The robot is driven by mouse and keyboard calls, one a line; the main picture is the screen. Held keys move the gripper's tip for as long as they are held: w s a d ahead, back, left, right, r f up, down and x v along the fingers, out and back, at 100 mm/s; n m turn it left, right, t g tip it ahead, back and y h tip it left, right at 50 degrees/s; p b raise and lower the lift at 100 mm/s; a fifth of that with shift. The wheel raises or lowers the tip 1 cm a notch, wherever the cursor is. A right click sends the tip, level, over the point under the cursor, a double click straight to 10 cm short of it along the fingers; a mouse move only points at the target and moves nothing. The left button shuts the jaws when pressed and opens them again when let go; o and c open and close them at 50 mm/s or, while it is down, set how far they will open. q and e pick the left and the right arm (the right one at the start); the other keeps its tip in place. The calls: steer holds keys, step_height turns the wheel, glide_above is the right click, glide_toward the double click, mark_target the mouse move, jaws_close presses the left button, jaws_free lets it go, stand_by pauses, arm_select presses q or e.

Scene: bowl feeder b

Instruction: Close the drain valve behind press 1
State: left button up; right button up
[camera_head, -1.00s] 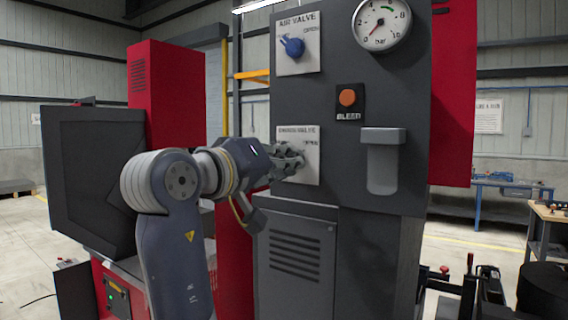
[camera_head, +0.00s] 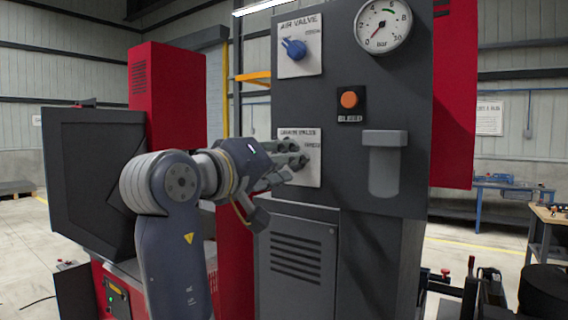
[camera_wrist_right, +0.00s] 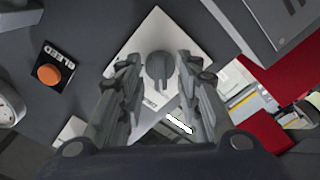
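The drain valve is a white plate (camera_head: 312,175) low on the dark grey panel, lettered as the drain valve. In the right wrist view its grey knob (camera_wrist_right: 160,71) stands on the tilted white plate (camera_wrist_right: 188,37). My right gripper (camera_head: 301,157) is at this plate and hides the knob in the head view. In the right wrist view the gripper (camera_wrist_right: 160,68) is open, one finger on each side of the knob, with visible gaps. I cannot tell how deep the fingers reach around it. My left gripper is not in view.
Above the drain valve is the air valve with a blue knob (camera_head: 295,49). To the right are an orange bleed button (camera_head: 349,99), a pressure gauge (camera_head: 383,27) and a grey protruding housing (camera_head: 384,165). A vented cabinet (camera_head: 296,255) is below.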

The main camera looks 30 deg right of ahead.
steer(key=r, duration=0.9)
steer(key=shift+s+r, duration=0.25)
steer(key=shift+r, duration=0.1)
steer(key=shift+w+r, duration=0.1)
steer(key=shift+r, duration=0.05)
steer(key=shift+w, duration=0.25)
